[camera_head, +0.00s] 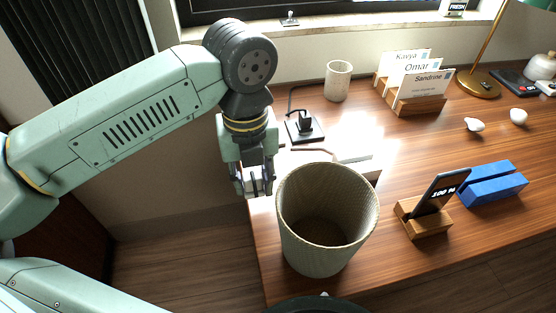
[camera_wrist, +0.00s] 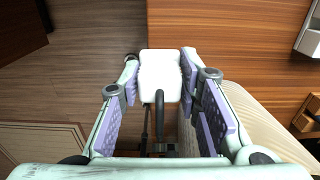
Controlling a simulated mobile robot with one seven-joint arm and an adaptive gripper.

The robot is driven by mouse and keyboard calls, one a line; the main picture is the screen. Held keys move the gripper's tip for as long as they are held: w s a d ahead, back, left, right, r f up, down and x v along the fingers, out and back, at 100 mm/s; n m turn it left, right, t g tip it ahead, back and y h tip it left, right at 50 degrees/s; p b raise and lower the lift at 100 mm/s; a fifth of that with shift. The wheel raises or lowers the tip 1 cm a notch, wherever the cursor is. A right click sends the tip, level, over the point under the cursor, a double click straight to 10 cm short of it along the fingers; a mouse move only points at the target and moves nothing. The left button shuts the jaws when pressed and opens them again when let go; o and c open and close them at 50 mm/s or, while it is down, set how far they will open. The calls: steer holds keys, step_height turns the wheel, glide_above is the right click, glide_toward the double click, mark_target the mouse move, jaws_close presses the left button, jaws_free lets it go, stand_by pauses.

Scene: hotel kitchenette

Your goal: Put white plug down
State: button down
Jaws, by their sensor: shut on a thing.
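The white plug (camera_wrist: 160,78) shows in the wrist view as a pale rounded block with a dark cord or stem running down from it. It sits between the fingertips of my gripper (camera_wrist: 160,84), which is shut on it. In the head view my gripper (camera_head: 254,182) points down at the left edge of the wooden desk (camera_head: 405,273), just left of the large beige bin. The plug cannot be made out clearly there. In the wrist view the plug is over the border between the floor and the desk (camera_wrist: 230,35).
The tall beige bin (camera_head: 327,220) is close to my gripper's right. A black plug on a dark base (camera_head: 304,128) and a small cup (camera_head: 338,80) stand behind. A phone on a wooden stand (camera_head: 435,200), a blue block (camera_head: 492,184) and name cards (camera_head: 420,85) are right.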

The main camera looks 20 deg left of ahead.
steer(key=p, duration=0.2)
glide_above(277, 177)
steer(key=shift+s+f, duration=0.3)
steer(key=shift+s, duration=0.15)
steer(key=f, duration=0.1)
steer(key=w+f+p, duration=0.1)
steer(key=f, duration=0.1)
steer(key=shift+f, duration=0.4)
steer(key=shift+f+b, duration=0.6)
steer(key=shift+b, duration=0.35)
steer(key=c, duration=1.2)
jaws_free()
